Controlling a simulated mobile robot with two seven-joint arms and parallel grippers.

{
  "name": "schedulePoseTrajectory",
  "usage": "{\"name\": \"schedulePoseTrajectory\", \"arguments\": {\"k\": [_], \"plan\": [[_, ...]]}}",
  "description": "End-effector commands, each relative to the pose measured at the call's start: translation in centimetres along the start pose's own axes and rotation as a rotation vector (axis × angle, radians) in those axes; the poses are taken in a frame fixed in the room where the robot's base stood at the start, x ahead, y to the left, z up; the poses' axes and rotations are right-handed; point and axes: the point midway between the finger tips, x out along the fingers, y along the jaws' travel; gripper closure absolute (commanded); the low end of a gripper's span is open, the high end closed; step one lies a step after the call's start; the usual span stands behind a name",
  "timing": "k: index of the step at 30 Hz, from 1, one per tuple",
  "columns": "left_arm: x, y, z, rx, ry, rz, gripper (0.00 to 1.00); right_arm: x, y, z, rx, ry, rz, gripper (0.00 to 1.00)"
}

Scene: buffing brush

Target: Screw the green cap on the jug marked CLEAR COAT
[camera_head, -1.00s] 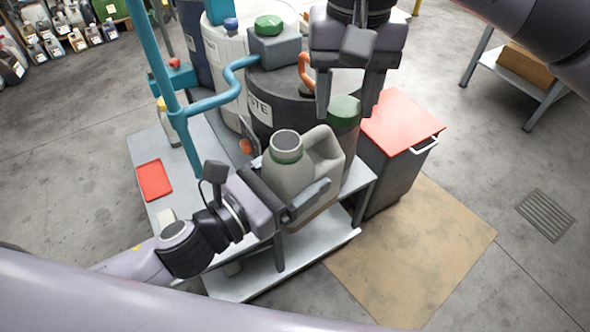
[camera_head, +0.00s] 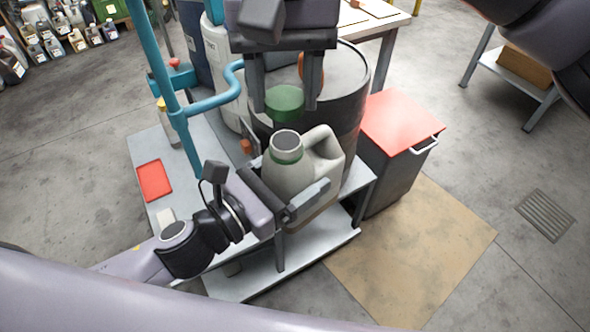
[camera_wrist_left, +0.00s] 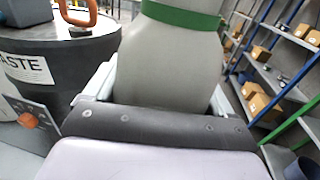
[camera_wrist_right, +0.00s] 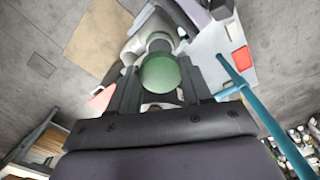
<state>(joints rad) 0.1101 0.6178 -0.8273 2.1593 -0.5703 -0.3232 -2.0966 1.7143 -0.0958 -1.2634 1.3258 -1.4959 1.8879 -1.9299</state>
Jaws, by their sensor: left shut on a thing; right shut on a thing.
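The grey jug (camera_head: 290,178) stands upright on the cart with its round mouth open at the top and a green band around its neck. Its label is not visible. My left gripper (camera_head: 302,203) is shut on the jug's body; the jug also fills the left wrist view (camera_wrist_left: 170,62). My right gripper (camera_head: 286,100) is shut on the green cap (camera_head: 284,104). It holds the cap just above and behind the jug's mouth, apart from it. In the right wrist view the cap (camera_wrist_right: 160,73) sits between the fingers, with part of the jug beyond.
A dark waste drum (camera_head: 345,85) stands right behind the jug. A teal cart post (camera_head: 165,75) rises on the left. A red tray (camera_head: 154,181) lies on the cart (camera_head: 140,150). A red-topped bin (camera_head: 400,122) stands to the right.

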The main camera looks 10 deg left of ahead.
Motion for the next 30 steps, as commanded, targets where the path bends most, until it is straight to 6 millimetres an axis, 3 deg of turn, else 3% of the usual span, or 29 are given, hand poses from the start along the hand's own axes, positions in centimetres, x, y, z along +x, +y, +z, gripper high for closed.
{"name": "schedulePoseTrajectory", "arguments": {"k": [10, 30], "plan": [[0.0, 0.0, 0.2, 0.001, -0.006, -0.001, 0.72, 3.0, 0.0, 0.0, 0.000, 0.000, 0.000, 0.79], [0.0, 0.0, 0.2, 0.001, -0.006, -0.001, 0.72, 3.1, 0.0, 0.2, 0.000, 0.001, 0.001, 0.79]]}}
